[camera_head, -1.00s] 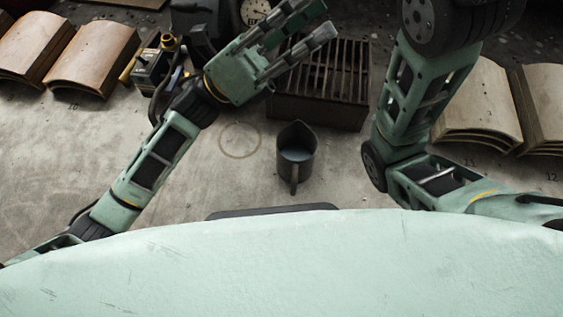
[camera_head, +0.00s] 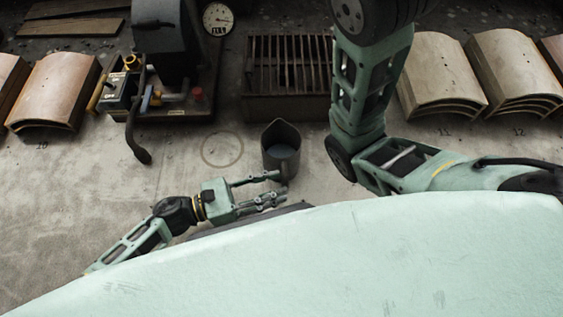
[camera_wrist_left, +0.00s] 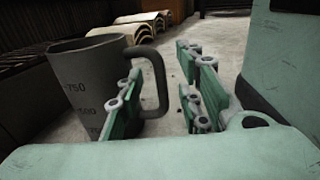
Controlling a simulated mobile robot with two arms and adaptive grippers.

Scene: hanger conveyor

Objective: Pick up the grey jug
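The grey jug (camera_head: 281,152) stands upright on the grey surface just beyond my left gripper. In the left wrist view the jug (camera_wrist_left: 82,84) fills the left side, with 750 and 500 marks and a loop handle (camera_wrist_left: 158,78) pointing right. My left gripper (camera_head: 279,187) is open beside the handle. In the left wrist view one finger is in front of the jug's wall and the other is to the right of the handle, with a gap between handle and that finger. Whether the first finger touches the jug I cannot tell. My right gripper is out of view.
A dark slatted grate box (camera_head: 287,107) stands behind the jug. A painted circle (camera_head: 222,149) lies left of it. A machine with a gauge (camera_head: 217,19) and hoses is at the back left. Curved boards (camera_head: 57,89) are stacked left, and more (camera_head: 447,72) stand right.

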